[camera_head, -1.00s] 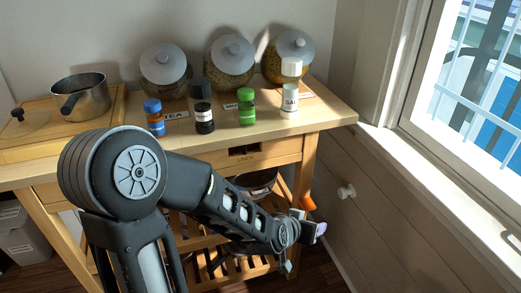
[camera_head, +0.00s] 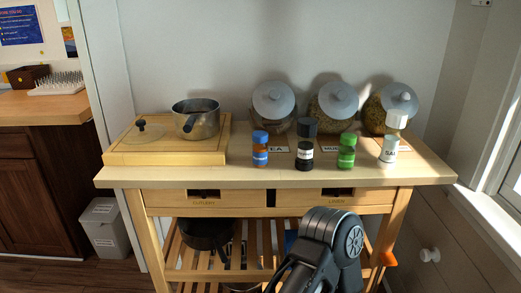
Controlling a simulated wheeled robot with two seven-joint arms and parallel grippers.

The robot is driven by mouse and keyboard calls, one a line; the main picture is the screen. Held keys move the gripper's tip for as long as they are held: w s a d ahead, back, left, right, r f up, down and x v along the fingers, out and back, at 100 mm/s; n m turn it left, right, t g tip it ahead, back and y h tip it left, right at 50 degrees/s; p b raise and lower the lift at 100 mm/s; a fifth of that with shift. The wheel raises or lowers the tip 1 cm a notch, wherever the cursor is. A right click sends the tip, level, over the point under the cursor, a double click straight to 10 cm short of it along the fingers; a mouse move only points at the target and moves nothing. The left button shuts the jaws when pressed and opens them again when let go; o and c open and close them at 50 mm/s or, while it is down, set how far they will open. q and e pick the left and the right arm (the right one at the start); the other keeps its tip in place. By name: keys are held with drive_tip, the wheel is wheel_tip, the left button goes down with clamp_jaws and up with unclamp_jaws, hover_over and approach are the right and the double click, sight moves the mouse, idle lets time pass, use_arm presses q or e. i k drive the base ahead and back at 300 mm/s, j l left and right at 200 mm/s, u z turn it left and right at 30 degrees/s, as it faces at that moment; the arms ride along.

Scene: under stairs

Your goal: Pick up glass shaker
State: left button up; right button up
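Several small shakers stand upright in a row near the front of the wooden cart top (camera_head: 238,174). They are a blue-capped one with orange-brown contents (camera_head: 260,155), a black-capped dark one (camera_head: 305,152), a green-capped one (camera_head: 346,156) and a white-capped one labelled as salt (camera_head: 389,152). I cannot tell which of them the task calls the glass shaker. None is held or touched. A dark joint of my own arm shows low at the right, in front of the cart and below the shakers. Neither of my grippers is in view.
Three lidded glass jars (camera_head: 334,103) stand behind the shakers against the wall. A metal pot (camera_head: 195,120) sits on a raised board (camera_head: 160,157) at the left. A window is at the right edge, a grey bin (camera_head: 103,228) at lower left. The cart's front left top is clear.

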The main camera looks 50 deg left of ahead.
sight(259, 138)
drive_tip(key=i, duration=0.5)
drive_tip(key=u, duration=2.2)
